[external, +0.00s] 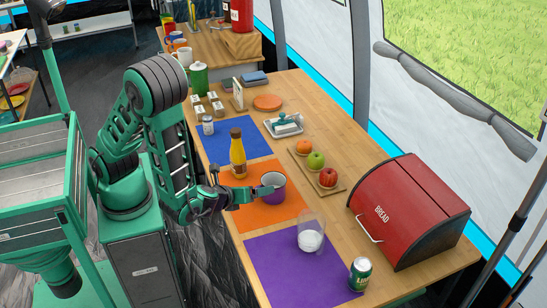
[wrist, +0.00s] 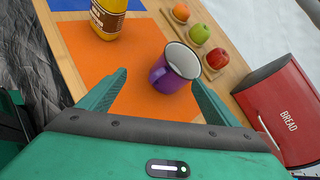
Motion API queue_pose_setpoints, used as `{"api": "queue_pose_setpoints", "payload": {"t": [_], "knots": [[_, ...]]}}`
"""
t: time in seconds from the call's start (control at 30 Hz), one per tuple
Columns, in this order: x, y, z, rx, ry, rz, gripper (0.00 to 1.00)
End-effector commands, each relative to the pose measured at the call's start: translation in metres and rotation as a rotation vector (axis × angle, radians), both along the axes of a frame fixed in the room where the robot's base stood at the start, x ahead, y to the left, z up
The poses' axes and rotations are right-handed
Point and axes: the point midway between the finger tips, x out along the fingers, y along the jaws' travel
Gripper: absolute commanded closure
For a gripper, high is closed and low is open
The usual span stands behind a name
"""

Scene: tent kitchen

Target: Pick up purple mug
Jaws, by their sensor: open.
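The purple mug (external: 272,190) stands upright on the orange placemat (external: 257,217), with a pale inside. In the wrist view the purple mug (wrist: 174,70) sits between and a little beyond the two green fingers, its handle on the lower left side. My gripper (external: 252,193) is open at the mug's left side in the external view. In the wrist view my gripper (wrist: 160,85) is open and empty, one finger on each side of the mug's line. I cannot tell whether a finger touches the mug.
A yellow-brown bottle (external: 237,155) stands close behind the mug. A fruit board (external: 299,158) with an orange and two apples, a glass (external: 311,233), a green can (external: 360,273) and a red bread box (external: 410,210) are nearby. The purple placemat (external: 285,270) is mostly bare.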

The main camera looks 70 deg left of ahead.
Motion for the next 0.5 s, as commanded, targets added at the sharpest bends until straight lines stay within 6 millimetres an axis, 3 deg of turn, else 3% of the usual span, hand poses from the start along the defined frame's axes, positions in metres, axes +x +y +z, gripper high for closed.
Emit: {"api": "queue_pose_setpoints", "payload": {"t": [0.3,0.5], "knots": [[0.019,-0.006,-0.011,0.34,0.057,-0.26,0.16],[0.025,-0.007,-0.013,0.408,0.067,-0.308,0.16]]}}
